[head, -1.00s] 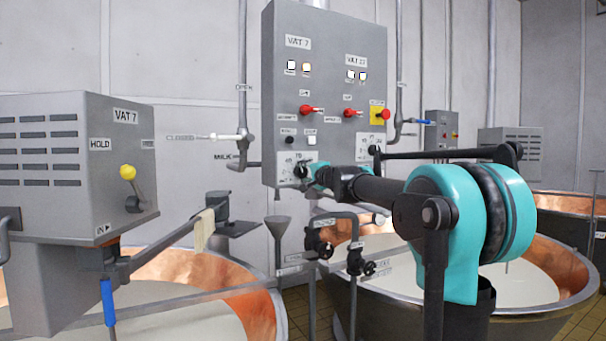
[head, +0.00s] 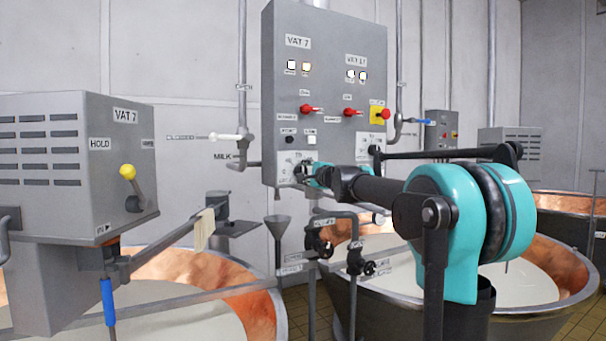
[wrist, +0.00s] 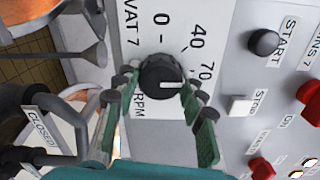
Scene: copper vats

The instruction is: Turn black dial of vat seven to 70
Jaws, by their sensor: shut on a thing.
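The black dial (wrist: 158,72) of vat seven is round, with a white pointer line, on a pale plate marked VAT 7, 0, 40, 70 and RPM. In the wrist view the pointer points right, close to the 70 mark and slightly below the numeral in the picture. My gripper (wrist: 159,90) has one green-padded finger on each side of the dial and is shut on it. In the head view my gripper (head: 306,175) is at the lower left of the grey control cabinet (head: 325,75), where it largely hides the dial.
A black START button (wrist: 264,42), a white STOP button (wrist: 241,105) and red switches (wrist: 311,92) are close beside the dial. Pipes and a funnel (head: 277,226) are below the cabinet. Copper vats stand left and right (head: 560,270).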

